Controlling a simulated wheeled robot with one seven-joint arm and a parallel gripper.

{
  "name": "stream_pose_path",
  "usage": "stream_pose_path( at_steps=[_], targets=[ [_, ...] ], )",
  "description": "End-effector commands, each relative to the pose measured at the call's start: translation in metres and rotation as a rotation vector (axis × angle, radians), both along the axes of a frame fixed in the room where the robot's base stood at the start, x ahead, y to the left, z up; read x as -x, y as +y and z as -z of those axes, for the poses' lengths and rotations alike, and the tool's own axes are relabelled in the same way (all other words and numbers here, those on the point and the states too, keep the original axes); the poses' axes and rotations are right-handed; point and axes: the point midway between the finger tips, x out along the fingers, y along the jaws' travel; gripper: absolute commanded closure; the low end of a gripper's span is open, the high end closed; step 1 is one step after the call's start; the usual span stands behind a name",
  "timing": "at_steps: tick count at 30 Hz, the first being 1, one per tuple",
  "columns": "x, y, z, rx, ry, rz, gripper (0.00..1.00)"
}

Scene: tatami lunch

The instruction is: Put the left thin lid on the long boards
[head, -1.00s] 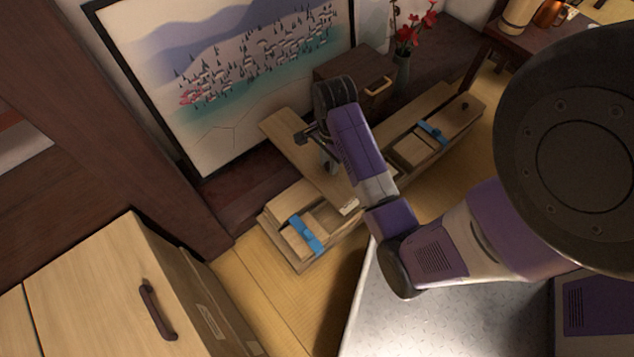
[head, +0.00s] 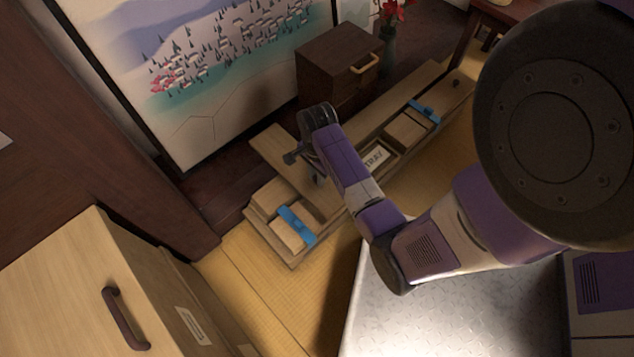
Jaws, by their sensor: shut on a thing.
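My gripper (head: 312,172) is shut on a thin, flat wooden lid (head: 268,143). The wrist and forearm hide part of the grip and the lid's right side. The lid lies slantwise over the left part of a long, low wooden tray, behind a blue-strapped block. I cannot tell whether it touches what is under it. Long pale boards (head: 400,98) run along the back of the tray toward the upper right.
A left blue-strapped wooden block (head: 292,229) and a right one (head: 408,127) sit in the tray, with a "TRAY" label (head: 374,157) between them. A small dark cabinet (head: 335,65) and a framed picture (head: 215,60) stand behind. A light drawer cabinet (head: 75,300) is at lower left.

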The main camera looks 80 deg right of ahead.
Motion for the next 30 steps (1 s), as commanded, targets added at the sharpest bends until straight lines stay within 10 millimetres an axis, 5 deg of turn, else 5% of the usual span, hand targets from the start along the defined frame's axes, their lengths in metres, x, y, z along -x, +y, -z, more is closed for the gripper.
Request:
stream_pose_path(
  at_steps=[6,17,18,21,30],
  targets=[
    [0.0,0.0,0.035,-0.001,0.001,0.001,1.0],
    [0.0,0.0,0.037,-0.001,0.001,0.0,1.0],
    [0.0,0.0,0.037,-0.001,0.001,0.0,0.72],
    [0.0,0.0,0.037,-0.001,0.001,0.0,0.54],
    [0.0,0.0,0.036,-0.001,0.001,0.0,0.54]
  ],
)
